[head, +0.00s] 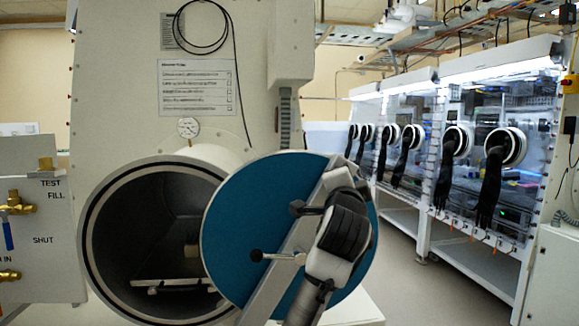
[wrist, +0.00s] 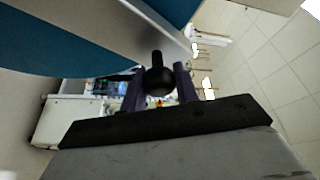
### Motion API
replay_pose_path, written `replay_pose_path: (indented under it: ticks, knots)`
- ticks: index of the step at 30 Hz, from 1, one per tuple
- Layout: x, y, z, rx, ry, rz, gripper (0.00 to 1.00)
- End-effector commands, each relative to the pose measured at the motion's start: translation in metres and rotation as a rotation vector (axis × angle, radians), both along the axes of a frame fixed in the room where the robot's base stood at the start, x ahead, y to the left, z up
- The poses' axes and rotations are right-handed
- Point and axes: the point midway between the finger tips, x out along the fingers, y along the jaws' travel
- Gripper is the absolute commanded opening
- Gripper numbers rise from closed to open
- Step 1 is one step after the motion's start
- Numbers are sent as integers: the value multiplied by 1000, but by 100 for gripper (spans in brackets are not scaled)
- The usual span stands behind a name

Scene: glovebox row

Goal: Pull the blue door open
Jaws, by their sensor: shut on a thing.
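The round blue door (head: 245,215) of the cylindrical chamber port stands partly open. It is swung out to the right, and part of the round opening (head: 160,240) shows at its left. A pale bar crosses the door's face, with a black-knobbed lever (head: 257,255) near the middle. My arm covers the door's right side in the head view, and I cannot make out my fingertips there. In the wrist view, my gripper (wrist: 160,88) has its two fingers on either side of a black knob (wrist: 157,75) and is shut on it. The blue door (wrist: 60,45) is at upper left.
The white chamber body (head: 115,80) stands behind the port. A valve panel (head: 40,220) is at far left. A row of gloveboxes (head: 460,140) with black gloves stands at right. Some open floor (head: 430,290) shows between the door and that row.

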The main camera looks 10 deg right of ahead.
Motion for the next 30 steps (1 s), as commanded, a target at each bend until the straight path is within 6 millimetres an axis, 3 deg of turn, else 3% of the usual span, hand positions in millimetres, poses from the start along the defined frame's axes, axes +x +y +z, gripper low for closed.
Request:
replay_pose_path:
  ticks: [1, 6, 12, 21, 30]
  knots:
    - [-2, -22, -14, 47, 0, -8, 0]
    - [-4, -77, -56, 197, -6, -7, 0]
    - [-5, -123, -103, 343, -10, -6, 0]
    - [-6, -158, -151, 474, -16, -5, 0]
    - [-6, -166, -164, 512, -16, -3, 0]
